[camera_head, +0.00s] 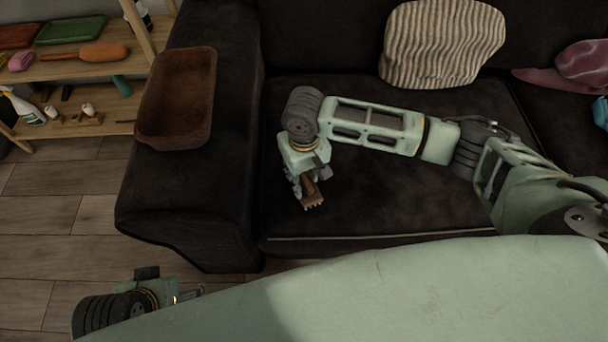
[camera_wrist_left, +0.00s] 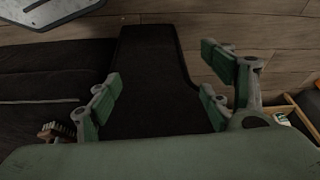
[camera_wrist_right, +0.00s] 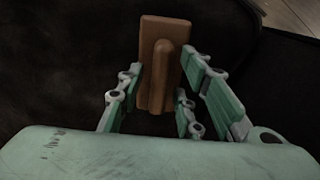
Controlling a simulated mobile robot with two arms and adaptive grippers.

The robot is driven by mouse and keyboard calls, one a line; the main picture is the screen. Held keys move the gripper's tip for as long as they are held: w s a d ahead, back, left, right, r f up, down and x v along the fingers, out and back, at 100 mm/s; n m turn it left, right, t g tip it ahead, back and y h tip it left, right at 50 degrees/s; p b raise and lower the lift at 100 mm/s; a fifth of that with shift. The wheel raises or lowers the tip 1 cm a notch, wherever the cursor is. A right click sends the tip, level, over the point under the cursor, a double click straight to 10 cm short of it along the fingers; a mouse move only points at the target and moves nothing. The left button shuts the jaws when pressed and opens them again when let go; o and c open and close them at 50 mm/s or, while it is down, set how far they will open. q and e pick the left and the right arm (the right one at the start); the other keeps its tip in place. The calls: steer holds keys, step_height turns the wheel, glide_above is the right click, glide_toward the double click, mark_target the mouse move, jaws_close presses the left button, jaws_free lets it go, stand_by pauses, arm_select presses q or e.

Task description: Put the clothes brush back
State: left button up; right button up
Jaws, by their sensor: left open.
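The clothes brush (camera_head: 313,196) is a brown wooden block with a raised grip and pale bristles. My right gripper (camera_head: 306,184) is shut on it over the dark sofa seat (camera_head: 375,205). In the right wrist view the brush (camera_wrist_right: 162,52) sits between the fingers, its grip facing the camera. I cannot tell whether its bristles touch the seat. The brush also shows at the edge of the left wrist view (camera_wrist_left: 57,131). My left gripper (camera_head: 190,294) is open and empty, low in front of the sofa; its spread fingers show in the left wrist view (camera_wrist_left: 162,88).
A brown open tray (camera_head: 151,128) rests on the sofa's left arm (camera_head: 190,190). A wooden shelf (camera_head: 72,69) at the left holds a green folded item, an orange brush, a spray bottle and small things. A striped cushion (camera_head: 440,45) leans on the backrest. Purple cloth lies far right.

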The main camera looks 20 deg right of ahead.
mark_target(304, 176)
arm_select(q)
steer(key=shift+f, duration=0.15)
arm_select(e)
step_height(304, 176, up, 4)
steer(key=shift+f+p, duration=0.1)
steer(key=shift+p, duration=0.6)
arm_select(q)
steer(key=s+p+x, duration=0.2)
steer(key=x, duration=0.9)
steer(key=shift+f+g+p, duration=0.3)
steer(key=shift+f+g, duration=0.05)
steer(key=shift+g, duration=0.05)
arm_select(e)
step_height(304, 176, up, 8)
steer(key=shift+r, duration=0.2)
arm_select(q)
steer(key=shift+d, duration=0.1)
arm_select(e)
steer(key=shift+c, duration=0.2)
